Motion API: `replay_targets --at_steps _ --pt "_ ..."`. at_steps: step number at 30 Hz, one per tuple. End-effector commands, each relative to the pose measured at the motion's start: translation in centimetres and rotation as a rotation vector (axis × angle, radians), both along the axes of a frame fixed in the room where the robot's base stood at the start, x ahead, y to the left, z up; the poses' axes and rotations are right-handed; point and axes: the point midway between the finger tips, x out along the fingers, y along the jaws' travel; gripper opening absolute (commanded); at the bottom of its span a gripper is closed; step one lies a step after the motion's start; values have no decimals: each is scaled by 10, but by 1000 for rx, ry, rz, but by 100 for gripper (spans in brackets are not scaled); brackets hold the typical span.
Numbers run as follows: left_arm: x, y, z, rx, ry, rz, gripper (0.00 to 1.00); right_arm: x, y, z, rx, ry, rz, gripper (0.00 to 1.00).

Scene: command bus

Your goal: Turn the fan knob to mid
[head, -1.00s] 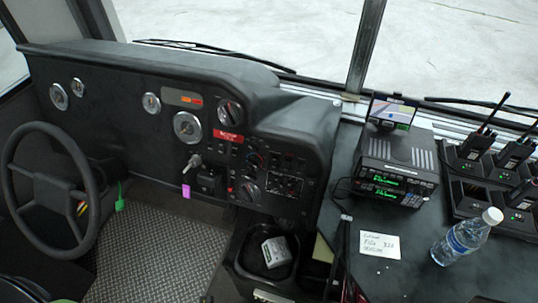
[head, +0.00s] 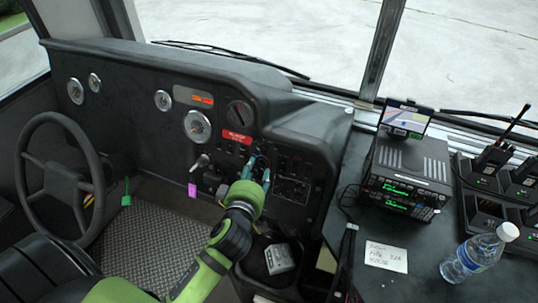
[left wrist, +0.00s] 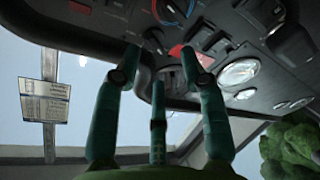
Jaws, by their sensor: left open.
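The dark dashboard panel (head: 292,166) carries several round knobs; I cannot tell which is the fan knob. A large dark knob (head: 240,114) sits above the red label. In the left wrist view the panel appears upside down, with a knob ringed in blue and red (left wrist: 172,12) at the top and a smaller dark knob (left wrist: 153,42) below it. My left gripper (head: 257,173), green with teal fingers, is in front of the lower knobs and partly hides them. It also shows in the left wrist view (left wrist: 167,62), fingers spread and empty. Contact with a knob cannot be told.
The steering wheel (head: 62,178) stands at the left. A radio unit (head: 405,180), a paper note (head: 386,257) and a water bottle (head: 478,254) are on the right-hand console.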

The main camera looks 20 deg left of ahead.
Motion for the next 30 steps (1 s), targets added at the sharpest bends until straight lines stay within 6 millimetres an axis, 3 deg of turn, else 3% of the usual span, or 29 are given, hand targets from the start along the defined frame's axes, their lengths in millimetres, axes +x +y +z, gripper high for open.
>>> replay_targets --at_steps 5,18,30 --pt "9 1 15 -46 -62 13 42 0 0 1 0 -1 0 0" --pt "63 16 2 -45 -59 12 42 1 0 15 0 -2 0 0" --pt "70 18 -2 -47 -56 14 42 2 0 15 1 -3 0 0"
